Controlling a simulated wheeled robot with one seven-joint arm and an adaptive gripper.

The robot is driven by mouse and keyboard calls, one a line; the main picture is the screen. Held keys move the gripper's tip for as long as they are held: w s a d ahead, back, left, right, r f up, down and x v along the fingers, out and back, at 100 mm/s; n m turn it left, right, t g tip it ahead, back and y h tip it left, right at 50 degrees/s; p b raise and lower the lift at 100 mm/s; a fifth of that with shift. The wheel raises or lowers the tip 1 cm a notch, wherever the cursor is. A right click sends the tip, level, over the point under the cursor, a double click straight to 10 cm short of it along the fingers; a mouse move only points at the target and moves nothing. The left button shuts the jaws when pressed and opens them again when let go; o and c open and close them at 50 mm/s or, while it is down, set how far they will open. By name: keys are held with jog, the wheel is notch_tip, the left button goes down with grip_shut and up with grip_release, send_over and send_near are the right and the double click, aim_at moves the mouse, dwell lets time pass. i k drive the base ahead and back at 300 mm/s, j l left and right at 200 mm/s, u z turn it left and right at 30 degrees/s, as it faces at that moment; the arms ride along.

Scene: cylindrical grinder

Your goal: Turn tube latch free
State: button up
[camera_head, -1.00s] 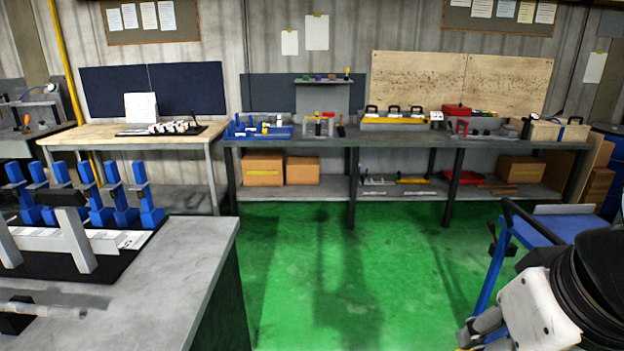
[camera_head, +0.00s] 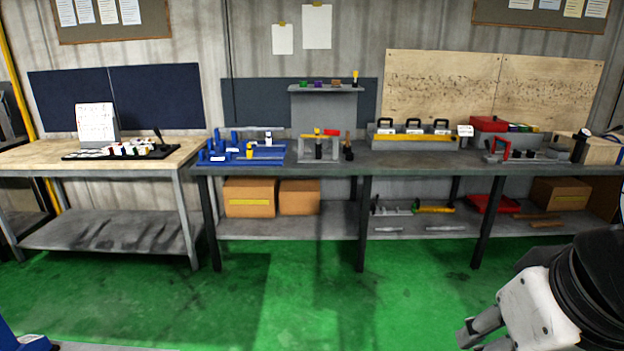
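A small grey fixture (camera_head: 304,150) stands on the long dark workbench, with a red and yellow piece (camera_head: 327,132) across its top. It may hold the tube latch, but at this distance I cannot make out a latch or its position. To its left is a blue fixture (camera_head: 222,154) with upright blue parts and a yellow piece. My gripper (camera_head: 470,335) is at the lower right, well in front of the bench and apart from everything on it. Its fingers are partly cut off by the frame edge, so its opening is unclear.
The long workbench (camera_head: 400,158) also carries a grey rack with a yellow bar (camera_head: 430,138) and a red box (camera_head: 503,124). A wood-topped table (camera_head: 30,156) stands left. Cardboard boxes (camera_head: 250,197) lie on the lower shelf. The green floor (camera_head: 300,290) before the bench is clear.

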aim_at(326, 131)
jog(key=i, duration=1.9)
jog(key=i+j, duration=0.5)
jog(key=i, duration=0.15)
jog(key=i+j, duration=0.5)
jog(key=i, duration=0.15)
